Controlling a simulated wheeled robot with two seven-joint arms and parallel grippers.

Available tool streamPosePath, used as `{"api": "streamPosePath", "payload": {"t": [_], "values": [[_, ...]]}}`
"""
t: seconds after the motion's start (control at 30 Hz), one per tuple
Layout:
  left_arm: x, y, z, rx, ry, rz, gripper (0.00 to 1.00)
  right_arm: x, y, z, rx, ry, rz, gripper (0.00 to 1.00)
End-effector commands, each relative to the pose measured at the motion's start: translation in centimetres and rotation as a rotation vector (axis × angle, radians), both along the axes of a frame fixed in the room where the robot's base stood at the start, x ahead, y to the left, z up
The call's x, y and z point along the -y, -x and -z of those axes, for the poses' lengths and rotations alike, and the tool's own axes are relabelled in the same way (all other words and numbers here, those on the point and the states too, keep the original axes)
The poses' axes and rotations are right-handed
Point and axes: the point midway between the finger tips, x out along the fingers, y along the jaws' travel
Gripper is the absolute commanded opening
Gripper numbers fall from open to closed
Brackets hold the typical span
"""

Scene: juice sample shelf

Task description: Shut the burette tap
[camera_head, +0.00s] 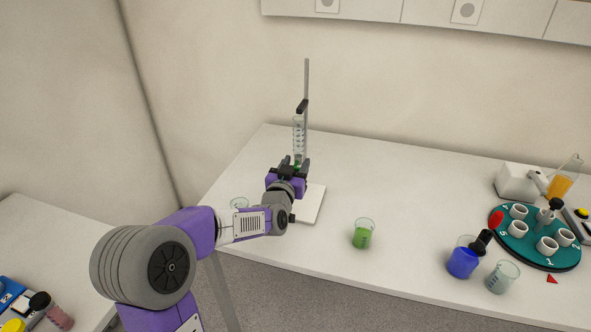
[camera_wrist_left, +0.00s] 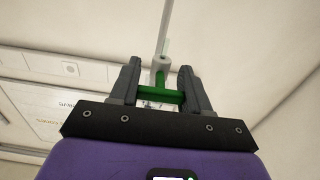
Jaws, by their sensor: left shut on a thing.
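The burette (camera_head: 299,135) is a clear graduated tube clamped upright on a grey stand rod (camera_head: 307,80) over a white base plate (camera_head: 312,205). My left gripper (camera_head: 297,163) is at the lower end of the burette. In the left wrist view its two dark fingers (camera_wrist_left: 158,90) are shut on the green tap (camera_wrist_left: 158,96). The tap's handle spans crosswise between the fingers, and a green stem rises from it to the tube. The arm and gripper hide the burette's tip and part of the plate in the head view. My right gripper is not in view.
A clear beaker (camera_head: 239,204) stands left of the plate. A beaker of green liquid (camera_head: 363,234) stands to the right. Farther right are a blue-liquid vessel (camera_head: 462,262), an empty beaker (camera_head: 503,277) and a teal carousel (camera_head: 511,249) with white cups.

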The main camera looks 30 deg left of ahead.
Motion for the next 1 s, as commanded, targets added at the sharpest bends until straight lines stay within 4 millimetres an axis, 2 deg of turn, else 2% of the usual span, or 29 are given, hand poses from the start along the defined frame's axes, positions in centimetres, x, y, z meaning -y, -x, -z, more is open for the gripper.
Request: {"api": "streamPosePath", "payload": {"t": [0.17, 0.2, 0.37, 0.73, 1.0], "values": [[0.0, 0.0, 0.0, -0.002, 0.006, 0.000, 0.16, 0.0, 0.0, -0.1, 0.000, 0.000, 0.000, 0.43], [0.0, 0.0, 0.0, -0.002, 0.006, 0.000, 0.48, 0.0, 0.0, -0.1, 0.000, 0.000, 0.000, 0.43], [0.0, 0.0, 0.0, -0.002, 0.005, 0.000, 0.72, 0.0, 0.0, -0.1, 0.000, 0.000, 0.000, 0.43], [0.1, 0.5, -0.1, -0.001, 0.002, 0.000, 0.72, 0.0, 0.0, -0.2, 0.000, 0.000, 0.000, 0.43], [1.0, 4.3, -0.1, -0.002, 0.004, 0.000, 0.72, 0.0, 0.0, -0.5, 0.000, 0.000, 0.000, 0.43]]}}
